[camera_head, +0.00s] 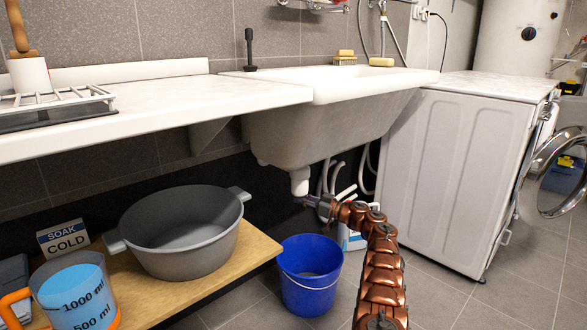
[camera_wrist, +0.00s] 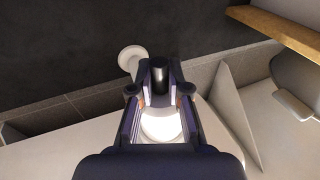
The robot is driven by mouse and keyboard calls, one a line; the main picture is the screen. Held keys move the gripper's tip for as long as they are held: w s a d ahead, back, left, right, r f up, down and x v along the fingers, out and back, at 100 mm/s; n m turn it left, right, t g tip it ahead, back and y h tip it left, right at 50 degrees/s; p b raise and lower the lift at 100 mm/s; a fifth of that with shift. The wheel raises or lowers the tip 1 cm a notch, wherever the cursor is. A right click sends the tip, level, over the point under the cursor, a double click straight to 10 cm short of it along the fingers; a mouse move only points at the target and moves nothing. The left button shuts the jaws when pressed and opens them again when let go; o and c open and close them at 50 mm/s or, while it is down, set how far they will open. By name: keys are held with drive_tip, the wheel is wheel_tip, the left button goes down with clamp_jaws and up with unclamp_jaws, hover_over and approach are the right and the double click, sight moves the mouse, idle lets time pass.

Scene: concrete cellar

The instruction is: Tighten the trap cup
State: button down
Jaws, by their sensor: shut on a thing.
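The white trap cup (camera_head: 299,184) hangs under the sink basin (camera_head: 325,135), above and behind the blue bucket. My gripper (camera_head: 312,201) reaches up to it from the lower right, at the cup's lower end. In the wrist view, my gripper (camera_wrist: 158,92) is shut on the bright white trap cup (camera_wrist: 161,127), with one finger on each side of it. The top of the cup and its thread are not clear in either view.
A blue bucket (camera_head: 310,280) stands on the floor below. A grey tub (camera_head: 183,228) and a measuring jug (camera_head: 75,295) stand on a low wooden shelf (camera_head: 262,250) at left. White hoses (camera_head: 329,178) hang just right of the trap. A washing machine (camera_head: 447,165) stands at right.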

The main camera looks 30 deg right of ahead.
drive_tip(key=shift+s+d, duration=0.1)
drive_tip(key=c, duration=1.3)
unclamp_jaws()
drive_tip(key=shift+f, duration=0.1)
drive_tip(key=shift+c, duration=0.2)
drive_tip(key=o, duration=0.5)
drive_tip(key=shift+o, duration=0.2)
drive_tip(key=shift+r+p, duration=0.2)
drive_tip(key=shift+p, duration=0.15)
drive_tip(key=shift+r+h+p, duration=0.1)
drive_tip(key=shift+h+p, duration=0.2)
drive_tip(key=shift+p, duration=2.1)
drive_tip(key=shift+m+t+p, duration=0.3)
drive_tip(key=shift+m+p, duration=0.1)
drive_tip(key=shift+p, duration=2.15)
drive_tip(key=shift+f+h+p, duration=0.3)
drive_tip(key=shift+h+p, duration=0.1)
drive_tip(key=shift+p, duration=0.15)
